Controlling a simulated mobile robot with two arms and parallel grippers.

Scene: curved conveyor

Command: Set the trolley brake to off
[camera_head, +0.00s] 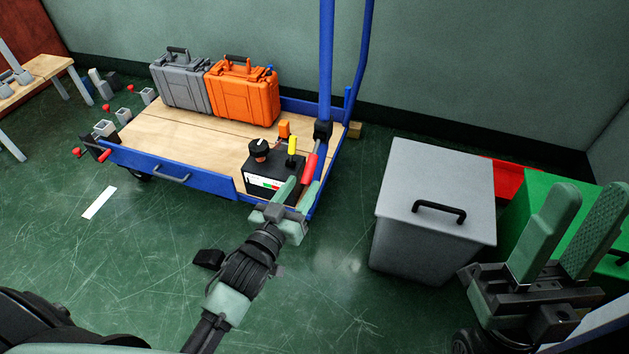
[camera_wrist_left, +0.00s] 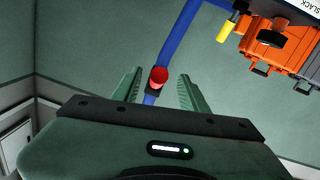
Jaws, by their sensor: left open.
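The trolley (camera_head: 175,137) has a blue frame and a wooden deck. A black control box (camera_head: 262,172) on its near right corner carries a black knob (camera_head: 259,147) and a yellow lever (camera_head: 292,145). A red handle (camera_head: 310,168) slants up beside the box, below the blue post. My left gripper (camera_head: 299,184) is open at the box's near right corner, just below the red handle. In the left wrist view the round red end (camera_wrist_left: 158,76) of the handle appears between the open fingers, apart from both. My right gripper (camera_head: 590,192) is open and empty at the right.
A grey case (camera_head: 181,84) and an orange case (camera_head: 243,95) stand on the deck. A grey lidded bin (camera_head: 432,205) stands right of the trolley, with red (camera_head: 510,178) and green (camera_head: 540,195) containers beyond.

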